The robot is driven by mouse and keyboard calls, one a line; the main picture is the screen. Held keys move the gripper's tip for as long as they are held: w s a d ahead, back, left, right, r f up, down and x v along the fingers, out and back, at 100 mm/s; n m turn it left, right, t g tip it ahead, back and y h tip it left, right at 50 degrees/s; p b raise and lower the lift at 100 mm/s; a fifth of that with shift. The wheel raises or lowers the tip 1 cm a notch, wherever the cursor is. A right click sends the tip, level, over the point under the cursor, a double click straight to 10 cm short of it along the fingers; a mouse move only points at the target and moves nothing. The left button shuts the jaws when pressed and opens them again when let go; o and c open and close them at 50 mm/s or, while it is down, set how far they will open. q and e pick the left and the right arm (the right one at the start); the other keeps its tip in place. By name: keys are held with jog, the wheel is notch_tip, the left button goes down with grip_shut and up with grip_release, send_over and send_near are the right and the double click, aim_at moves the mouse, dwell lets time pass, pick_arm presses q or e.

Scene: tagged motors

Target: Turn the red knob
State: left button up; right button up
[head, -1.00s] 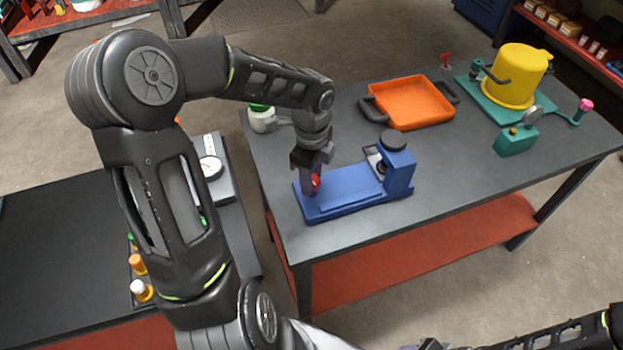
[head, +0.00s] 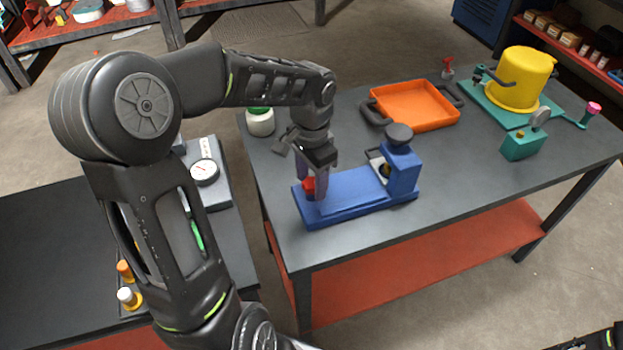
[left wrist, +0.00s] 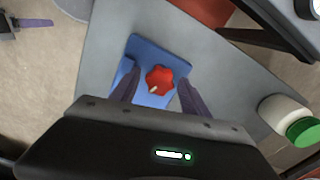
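The red knob (head: 309,185) sits on the left end of the blue motor fixture (head: 345,195) on the grey table. In the left wrist view the red knob (left wrist: 159,78) shows lobed, with a pale pointer mark toward its lower left. My left gripper (head: 312,183) is open, its two purple fingers pointing down on either side of the knob. In the left wrist view gaps show between both fingers and the knob. What looks like my right gripper (left wrist: 28,23) shows partly at that view's upper left edge; its opening is unclear.
A dark round cap (head: 398,133) tops the fixture's right block. A green-lidded jar (head: 260,122) stands behind my left gripper. An orange tray (head: 418,106) and a yellow pot (head: 520,78) on a teal base stand farther right. The table front is clear.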

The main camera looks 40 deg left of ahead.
pick_arm(q)
jog(key=shift+o, duration=1.1)
jog(key=shift+r+m+p, duration=0.15)
jog(key=shift+m+p, duration=0.2)
jog(key=shift+m, duration=0.15)
jog(key=m+p, duration=0.2)
jog(key=m, duration=0.1)
jog(key=m+p, duration=0.2)
jog(key=m, duration=0.2)
jog(key=m+p, duration=0.2)
jog(key=m, duration=0.1)
jog(key=shift+r+m+p, duration=0.25)
jog(key=shift+m+p, duration=0.05)
jog(key=shift+m, duration=0.1)
jog(key=shift+m+p, duration=0.45)
jog(key=shift+m, duration=0.25)
jog(key=shift+f+m, duration=0.3)
jog(key=shift+m, duration=0.6)
jog(key=shift+f, duration=0.1)
jog(key=shift+c, duration=0.4)
